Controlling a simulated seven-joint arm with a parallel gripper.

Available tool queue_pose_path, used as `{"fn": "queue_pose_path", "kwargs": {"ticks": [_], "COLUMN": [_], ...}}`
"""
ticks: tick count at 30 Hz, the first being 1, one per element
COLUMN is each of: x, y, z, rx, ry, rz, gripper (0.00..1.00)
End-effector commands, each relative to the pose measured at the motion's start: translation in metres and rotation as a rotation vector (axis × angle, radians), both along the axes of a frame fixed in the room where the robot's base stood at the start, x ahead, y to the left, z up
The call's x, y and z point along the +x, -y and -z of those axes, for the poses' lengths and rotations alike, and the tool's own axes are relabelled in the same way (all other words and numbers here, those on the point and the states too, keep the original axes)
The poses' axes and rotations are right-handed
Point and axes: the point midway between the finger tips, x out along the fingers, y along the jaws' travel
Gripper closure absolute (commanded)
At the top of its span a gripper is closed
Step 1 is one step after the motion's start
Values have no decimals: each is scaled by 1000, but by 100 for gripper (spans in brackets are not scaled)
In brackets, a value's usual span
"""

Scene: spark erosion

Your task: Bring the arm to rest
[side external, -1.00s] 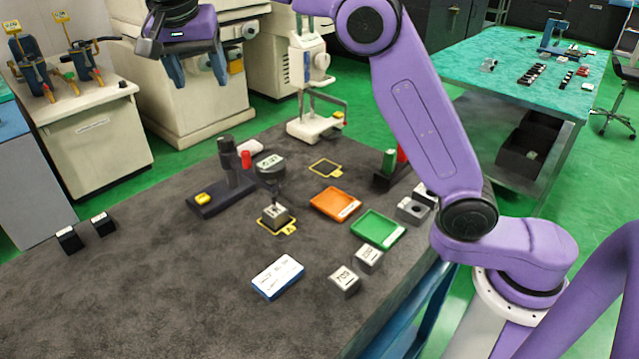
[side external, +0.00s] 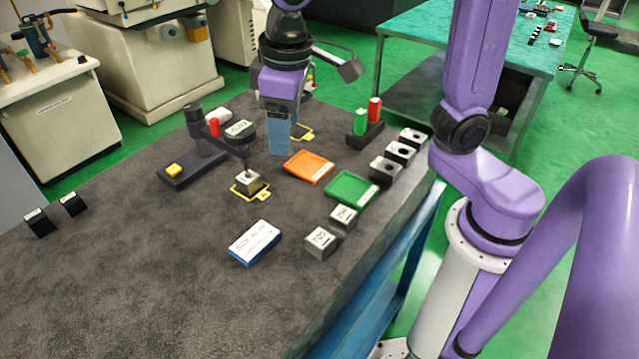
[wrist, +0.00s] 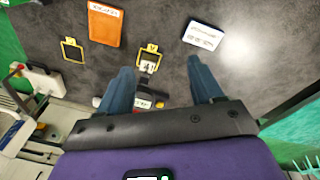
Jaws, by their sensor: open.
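My gripper (side external: 286,140) hangs over the back part of the dark bench (side external: 150,270) in the side external view, its blue fingers pointing down. In the wrist view my gripper (wrist: 162,68) has its two fingers well apart with nothing held between them. A grey metal block (side external: 249,181) sits in a yellow outline on the bench, under the arm of a small dark stand (side external: 190,175). The block also shows between the fingers in the wrist view (wrist: 148,66), below them on the bench.
An orange tray (side external: 308,168) and a green tray (side external: 352,190) lie right of my gripper. Several grey blocks (side external: 320,241) line the right edge. A rack holds a green cylinder (side external: 361,122) and a red one (side external: 375,109). A blue-white box (side external: 254,242) lies in front.

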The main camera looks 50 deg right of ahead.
Motion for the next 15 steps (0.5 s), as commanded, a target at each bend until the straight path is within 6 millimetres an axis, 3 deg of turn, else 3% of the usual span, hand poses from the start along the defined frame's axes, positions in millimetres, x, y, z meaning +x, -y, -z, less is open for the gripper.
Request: {"fn": "queue_pose_path", "kwargs": {"ticks": [9,15], "x": [-100,-145], "y": [61,93], "z": [47,71], "rx": [7,13], "ry": [-74,-104], "rz": [-366,-535], "gripper": [34,34]}}
